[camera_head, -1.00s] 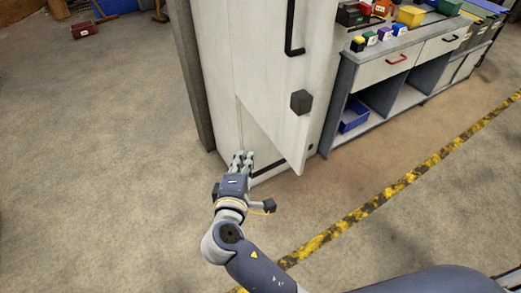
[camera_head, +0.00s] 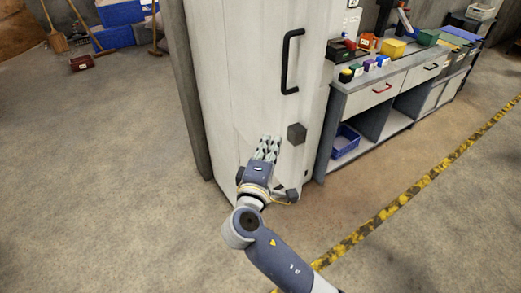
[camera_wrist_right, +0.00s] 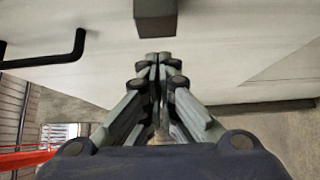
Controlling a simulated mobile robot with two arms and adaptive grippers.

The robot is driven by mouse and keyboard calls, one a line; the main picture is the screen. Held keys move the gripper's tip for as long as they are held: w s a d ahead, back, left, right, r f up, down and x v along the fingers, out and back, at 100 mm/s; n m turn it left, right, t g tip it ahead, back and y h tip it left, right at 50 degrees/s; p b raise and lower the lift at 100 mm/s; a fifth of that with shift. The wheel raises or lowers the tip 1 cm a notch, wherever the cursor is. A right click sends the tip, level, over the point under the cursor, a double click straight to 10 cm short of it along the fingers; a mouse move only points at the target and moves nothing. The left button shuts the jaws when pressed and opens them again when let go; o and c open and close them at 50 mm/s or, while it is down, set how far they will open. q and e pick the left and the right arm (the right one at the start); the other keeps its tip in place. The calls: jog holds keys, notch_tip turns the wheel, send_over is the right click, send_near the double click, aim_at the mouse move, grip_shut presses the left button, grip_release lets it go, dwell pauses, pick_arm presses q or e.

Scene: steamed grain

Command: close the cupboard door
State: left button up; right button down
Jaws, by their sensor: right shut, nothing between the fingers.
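The cupboard door (camera_head: 240,70) is a tall whitish panel with a long black handle (camera_head: 290,62) and a dark square block (camera_head: 296,133) lower down. It looks nearly flush with the cupboard; whether a thin gap remains, I cannot tell. My right gripper (camera_head: 268,143) is shut and empty, its fingertips at the lower part of the door, left of the block. The right wrist view shows the shut fingers (camera_wrist_right: 157,60) against or close to the pale door, below the block (camera_wrist_right: 155,15); contact is unclear. The handle (camera_wrist_right: 45,58) is at left there. My left gripper is out of view.
A grey workbench (camera_head: 358,100) with drawers and a blue crate (camera_head: 345,142) on its lower shelf stands right of the cupboard. Yellow-black tape (camera_head: 400,202) crosses the floor. The floor at left is mostly clear, with a red box (camera_head: 82,63) and brooms farther back.

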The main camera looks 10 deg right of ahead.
jog(key=shift+w+d+p, duration=0.2)
jog(key=shift+d+p, duration=0.1)
jog(key=shift+d, duration=0.75)
